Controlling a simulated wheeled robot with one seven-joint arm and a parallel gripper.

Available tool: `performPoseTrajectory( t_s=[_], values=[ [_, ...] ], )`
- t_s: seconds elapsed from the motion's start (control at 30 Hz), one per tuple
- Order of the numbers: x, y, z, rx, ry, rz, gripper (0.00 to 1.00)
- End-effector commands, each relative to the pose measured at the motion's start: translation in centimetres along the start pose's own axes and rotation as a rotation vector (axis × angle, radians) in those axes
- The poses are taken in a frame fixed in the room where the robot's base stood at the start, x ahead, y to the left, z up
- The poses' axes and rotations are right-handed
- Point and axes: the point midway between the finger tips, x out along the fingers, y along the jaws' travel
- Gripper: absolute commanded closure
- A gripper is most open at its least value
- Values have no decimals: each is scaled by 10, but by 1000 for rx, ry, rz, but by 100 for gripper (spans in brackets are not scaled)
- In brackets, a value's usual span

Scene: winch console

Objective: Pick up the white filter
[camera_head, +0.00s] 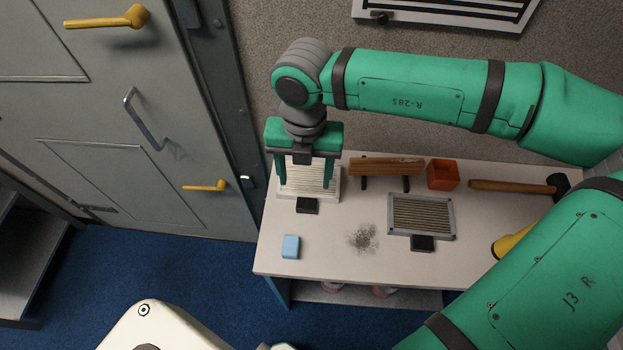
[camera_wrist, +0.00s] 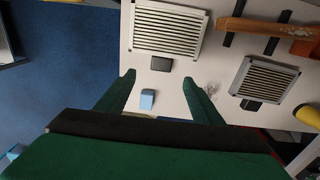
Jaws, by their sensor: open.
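The white filter (camera_head: 304,178) is a pale framed panel with slats and a black tab (camera_head: 307,205) on its near edge. It lies flat at the left end of the table; in the wrist view it (camera_wrist: 168,29) is at the top, beyond the fingertips. My gripper (camera_head: 305,187) points down over it, open and empty, and its green fingers cover parts of the panel's sides in the head view. In the wrist view the fingertips (camera_wrist: 159,79) are apart, with the tab (camera_wrist: 161,64) appearing between and just beyond them. I cannot tell the exact height gap.
A grey-framed filter (camera_head: 421,215) lies to the right, a grey debris patch (camera_head: 362,237) and a blue block (camera_head: 290,246) in front. Behind are a wooden bar (camera_head: 386,167) and an orange box (camera_head: 442,175). A mallet (camera_head: 510,187) lies at right. A grey door (camera_head: 110,120) stands left.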

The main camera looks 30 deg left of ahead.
Motion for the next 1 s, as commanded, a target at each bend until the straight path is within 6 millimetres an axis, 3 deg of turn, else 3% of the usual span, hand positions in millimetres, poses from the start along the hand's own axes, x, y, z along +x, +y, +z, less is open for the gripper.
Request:
performPoseTrajectory(
  t_s=[0.33, 0.63, 1.0],
  values=[
    [42, -4, 1, 4, -2, -16, 39],
    [64, -4, -1, 5, -2, -16, 39],
    [106, -4, -5, 5, -3, -15, 39]
  ],
)
